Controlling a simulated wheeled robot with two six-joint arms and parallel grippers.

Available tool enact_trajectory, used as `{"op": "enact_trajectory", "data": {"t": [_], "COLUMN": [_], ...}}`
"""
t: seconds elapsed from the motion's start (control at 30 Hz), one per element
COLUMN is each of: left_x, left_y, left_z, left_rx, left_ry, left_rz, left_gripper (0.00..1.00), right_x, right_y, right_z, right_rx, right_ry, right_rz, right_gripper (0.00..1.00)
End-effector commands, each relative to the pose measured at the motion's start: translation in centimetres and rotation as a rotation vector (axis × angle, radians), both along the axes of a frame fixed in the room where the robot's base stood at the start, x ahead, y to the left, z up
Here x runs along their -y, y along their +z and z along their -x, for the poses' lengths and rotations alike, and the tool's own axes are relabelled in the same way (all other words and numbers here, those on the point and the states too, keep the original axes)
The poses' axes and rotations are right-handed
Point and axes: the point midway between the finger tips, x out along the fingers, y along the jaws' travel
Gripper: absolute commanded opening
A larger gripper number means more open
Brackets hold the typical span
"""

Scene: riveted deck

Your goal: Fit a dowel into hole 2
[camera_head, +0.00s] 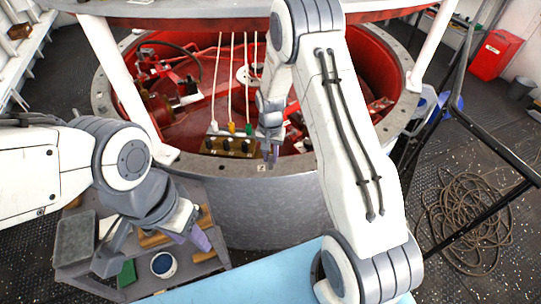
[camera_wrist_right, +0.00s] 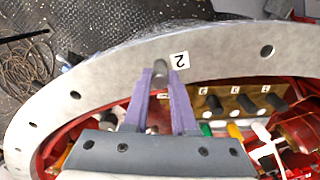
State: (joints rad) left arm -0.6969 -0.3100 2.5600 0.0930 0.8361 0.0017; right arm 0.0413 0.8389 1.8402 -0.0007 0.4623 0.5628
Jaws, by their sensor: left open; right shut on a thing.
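My right gripper (camera_wrist_right: 160,84) is shut on a grey dowel (camera_wrist_right: 160,67), gripped between its purple fingertips. The dowel is at the pale metal flange (camera_wrist_right: 215,62), close beside the white label "2" (camera_wrist_right: 180,59). I cannot tell whether its end is in hole 2 or only above it; the dowel and fingers hide the hole. Other dark holes show along the flange, one (camera_wrist_right: 267,51) to the right. In the head view my right gripper (camera_head: 271,154) is at the near rim, just above the label (camera_head: 262,167). My left gripper (camera_head: 188,238) is open and empty above the grey cart.
A brass block (camera_head: 230,146) with dark knobs stands just inside the rim, near white rods with coloured ends. The cart (camera_head: 72,273) carries a blue-topped round pot (camera_head: 163,264) and wooden pieces. A light-blue surface (camera_head: 270,285) lies in front. Coiled rope (camera_head: 470,220) lies right.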

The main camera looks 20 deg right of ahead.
Motion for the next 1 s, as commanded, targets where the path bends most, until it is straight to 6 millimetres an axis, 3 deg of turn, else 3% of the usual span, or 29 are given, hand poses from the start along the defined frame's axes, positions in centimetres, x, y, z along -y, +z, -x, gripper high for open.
{"op": "enact_trajectory", "data": {"t": [0.17, 0.2, 0.27, 0.3, 0.67, 1.0], "left_x": [0.0, 0.0, 0.0, 0.0, 0.0, 0.0], "left_y": [-0.3, -0.3, -0.2, -0.2, -0.4, -1.8], "left_z": [0.0, 0.0, 0.0, 0.0, 0.0, 0.0], "left_rx": [0.000, 0.000, 0.000, 0.000, 0.000, 0.000], "left_ry": [0.000, 0.000, 0.000, 0.000, -0.001, -0.002], "left_rz": [0.000, 0.000, 0.000, 0.000, 0.000, 0.000], "left_gripper": [0.50, 0.50, 0.50, 0.50, 0.50, 0.50], "right_x": [0.0, 0.0, 0.0, 0.0, 0.0, 0.0], "right_y": [-0.4, -0.4, -0.4, -0.3, 0.1, 6.1], "right_z": [0.0, 0.0, 0.0, 0.0, -0.1, -0.2], "right_rx": [0.000, 0.001, 0.001, 0.001, 0.002, 0.007], "right_ry": [0.000, 0.000, 0.000, 0.000, 0.000, 0.000], "right_rz": [0.000, 0.001, 0.001, 0.001, 0.000, 0.000], "right_gripper": [0.00, 0.33, 0.56, 0.60, 0.60, 0.60]}}
